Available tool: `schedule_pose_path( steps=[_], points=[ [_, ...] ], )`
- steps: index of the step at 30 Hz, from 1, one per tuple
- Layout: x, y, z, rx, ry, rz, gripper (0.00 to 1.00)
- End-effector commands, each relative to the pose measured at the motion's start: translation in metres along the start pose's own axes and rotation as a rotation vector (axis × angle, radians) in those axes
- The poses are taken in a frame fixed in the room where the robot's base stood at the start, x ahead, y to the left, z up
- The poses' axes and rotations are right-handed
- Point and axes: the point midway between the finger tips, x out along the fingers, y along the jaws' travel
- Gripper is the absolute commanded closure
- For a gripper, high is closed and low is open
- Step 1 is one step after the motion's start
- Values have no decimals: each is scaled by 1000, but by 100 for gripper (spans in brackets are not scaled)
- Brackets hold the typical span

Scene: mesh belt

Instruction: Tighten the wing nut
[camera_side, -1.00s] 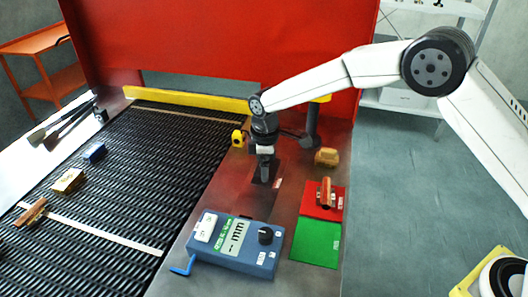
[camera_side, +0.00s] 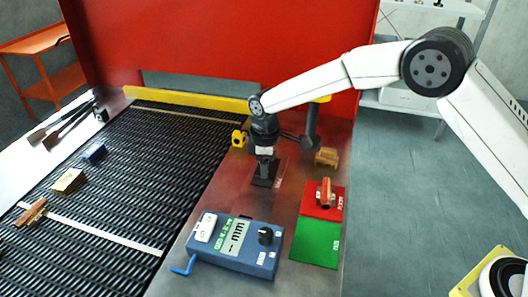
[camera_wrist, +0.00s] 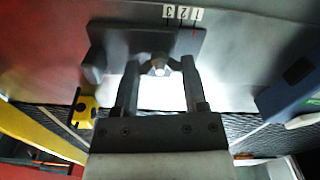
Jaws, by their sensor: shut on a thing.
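The wing nut (camera_wrist: 159,68) is a small grey metal piece on a dark plate (camera_wrist: 104,45) in the wrist view. The plate lies on the metal bench, with a strip of numbers 1, 2 and 3 (camera_wrist: 184,13) beside it. My gripper (camera_wrist: 160,66) points down over the plate, its two fingers either side of the nut and shut on it. In the side view my gripper (camera_side: 264,178) is low over the dark plate and hides the nut. The nut's exact angle is hard to read.
A blue meter (camera_side: 236,245) stands nearer the camera, beside red (camera_side: 309,206) and green (camera_side: 315,243) pads. A yellow tape measure (camera_side: 238,138) is left of my arm, a wooden block (camera_side: 326,157) right. The mesh belt (camera_side: 130,190) carries several pieces.

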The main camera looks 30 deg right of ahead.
Motion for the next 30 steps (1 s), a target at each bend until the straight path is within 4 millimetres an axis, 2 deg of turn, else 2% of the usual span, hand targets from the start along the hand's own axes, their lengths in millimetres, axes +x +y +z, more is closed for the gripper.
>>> schedule_pose_path(
  steps=[11,30],
  points=[
    [-1,0,0,233,-3,0,100],
    [-1,0,0,836,-3,1,100]
  ],
)
